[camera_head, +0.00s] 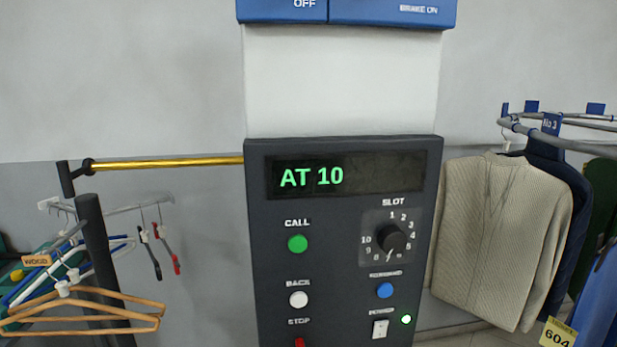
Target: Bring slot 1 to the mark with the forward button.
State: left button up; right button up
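A dark control panel (345,290) stands in the middle of the head view. Its display (345,177) reads "AT 10" in green. The blue forward button (384,290) is at the lower right, under the slot dial (391,237). The dial's exact setting is too small to tell. The green call button (297,243) and the white back button (298,300) are on the left, above a red stop button (299,342). The mark is not identifiable. Neither gripper is in view.
A white switch (380,328) has a lit green lamp (406,319) beside it. A blue sign above reads "OFF" and "BRAKE ON" (392,12). Wooden hangers (95,308) hang left.

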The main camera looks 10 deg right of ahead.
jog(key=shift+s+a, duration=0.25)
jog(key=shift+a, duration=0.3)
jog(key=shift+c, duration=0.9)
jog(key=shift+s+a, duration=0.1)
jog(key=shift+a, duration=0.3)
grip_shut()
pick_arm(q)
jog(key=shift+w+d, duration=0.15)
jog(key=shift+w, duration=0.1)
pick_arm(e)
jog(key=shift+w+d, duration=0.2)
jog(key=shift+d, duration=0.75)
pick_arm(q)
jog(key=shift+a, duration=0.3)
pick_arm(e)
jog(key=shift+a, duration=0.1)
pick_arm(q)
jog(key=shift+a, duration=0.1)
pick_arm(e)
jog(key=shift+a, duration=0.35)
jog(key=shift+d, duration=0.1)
